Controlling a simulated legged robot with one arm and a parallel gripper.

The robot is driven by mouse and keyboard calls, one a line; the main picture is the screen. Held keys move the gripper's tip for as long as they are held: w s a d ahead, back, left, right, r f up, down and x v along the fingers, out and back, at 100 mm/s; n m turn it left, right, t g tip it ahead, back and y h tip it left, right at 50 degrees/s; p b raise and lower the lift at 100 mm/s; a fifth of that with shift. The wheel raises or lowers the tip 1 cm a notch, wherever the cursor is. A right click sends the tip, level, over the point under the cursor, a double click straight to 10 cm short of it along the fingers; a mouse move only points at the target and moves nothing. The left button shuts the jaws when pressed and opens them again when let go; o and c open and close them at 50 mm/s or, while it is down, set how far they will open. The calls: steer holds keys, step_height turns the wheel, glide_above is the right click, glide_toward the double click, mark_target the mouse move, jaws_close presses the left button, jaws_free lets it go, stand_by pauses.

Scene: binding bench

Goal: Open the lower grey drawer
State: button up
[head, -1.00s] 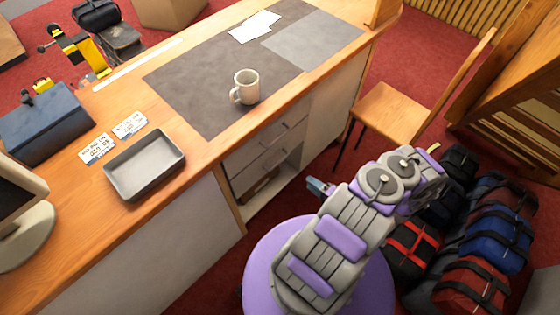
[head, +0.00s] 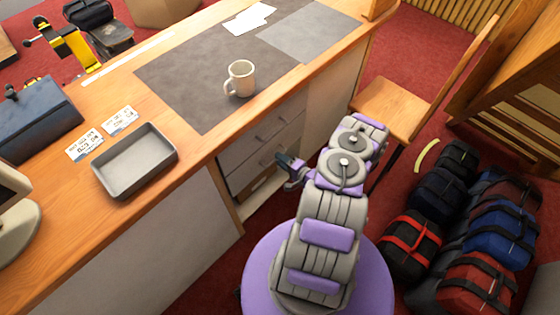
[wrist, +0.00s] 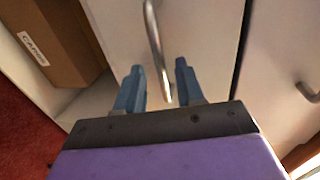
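The lower grey drawer (head: 245,171) is in the bench front, below the upper drawer (head: 246,148); it looks shut. In the wrist view its pale front (wrist: 205,35) fills the middle. Its metal bar handle (wrist: 154,40) runs lengthwise into the space between my two blue fingertips. My gripper (wrist: 157,75) is open, with a finger on either side of the handle and a visible gap to each. In the head view my gripper (head: 284,162) is at the lower drawer's front and partly hides its handle.
An open compartment with a brown cardboard box (wrist: 58,38) lies below the lower drawer. The upper drawer's handle (wrist: 308,92) is at the right of the wrist view. A mug (head: 240,78) and grey tray (head: 136,161) stand on the bench. A wooden chair (head: 392,108) is to the right.

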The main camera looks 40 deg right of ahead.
steer(key=shift+w+f, duration=0.1)
steer(key=shift+w, duration=0.5)
steer(key=shift+c, duration=0.4)
jaws_close()
steer(key=shift+a, duration=0.1)
